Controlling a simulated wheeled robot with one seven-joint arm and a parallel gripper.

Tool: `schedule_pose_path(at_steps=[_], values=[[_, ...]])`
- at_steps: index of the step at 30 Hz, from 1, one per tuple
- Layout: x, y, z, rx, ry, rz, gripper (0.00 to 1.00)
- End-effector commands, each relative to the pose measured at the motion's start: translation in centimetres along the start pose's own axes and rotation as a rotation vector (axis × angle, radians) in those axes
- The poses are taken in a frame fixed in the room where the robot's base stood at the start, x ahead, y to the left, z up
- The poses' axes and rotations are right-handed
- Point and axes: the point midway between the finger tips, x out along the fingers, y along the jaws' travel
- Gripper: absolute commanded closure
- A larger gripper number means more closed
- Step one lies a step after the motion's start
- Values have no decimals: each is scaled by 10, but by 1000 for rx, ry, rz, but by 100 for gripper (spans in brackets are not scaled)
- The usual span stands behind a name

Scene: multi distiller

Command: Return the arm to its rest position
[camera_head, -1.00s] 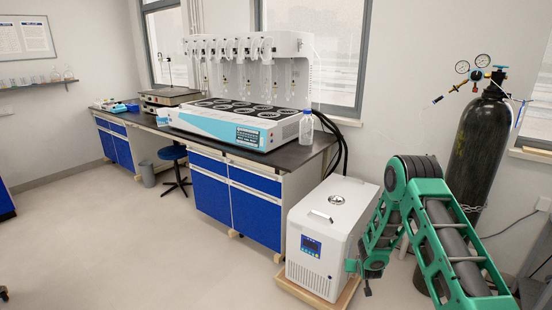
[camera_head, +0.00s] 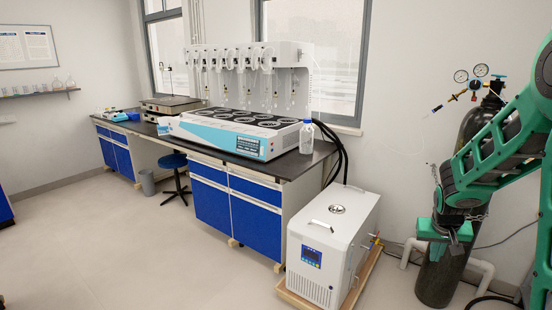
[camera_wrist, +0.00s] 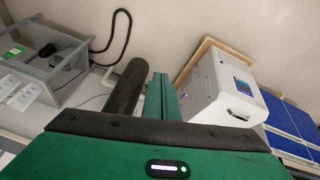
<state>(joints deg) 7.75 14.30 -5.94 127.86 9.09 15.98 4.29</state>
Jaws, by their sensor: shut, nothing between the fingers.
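My green arm reaches in from the right edge of the head view, bent, with its forearm sloping down to the left. My gripper (camera_head: 456,245) hangs at the lower end of the arm, in front of the black gas cylinder (camera_head: 436,284). It is shut and holds nothing. In the wrist view my gripper (camera_wrist: 163,98) shows as green parts at the middle, with the dark cylinder (camera_wrist: 123,88) just left of it. Whether the gripper touches the cylinder cannot be told.
The white chiller (camera_head: 330,240) stands on a wooden base left of the arm. The bench (camera_head: 268,168) carries the distiller (camera_head: 235,137) and a clear bottle (camera_head: 306,138). A grey frame (camera_wrist: 55,75) is at upper left in the wrist view. The floor at left is open.

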Motion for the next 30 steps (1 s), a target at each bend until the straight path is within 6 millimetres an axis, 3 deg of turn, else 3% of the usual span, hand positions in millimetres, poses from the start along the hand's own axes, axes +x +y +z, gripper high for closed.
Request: schedule_pose_path(at_steps=[3,9,18,24,30], values=[[-39,24,26,30,-46,5,100],[-94,56,82,77,-140,2,100],[-165,84,180,141,-279,-38,100],[-197,91,239,168,-360,-77,100],[-212,87,271,175,-402,-100,100]])
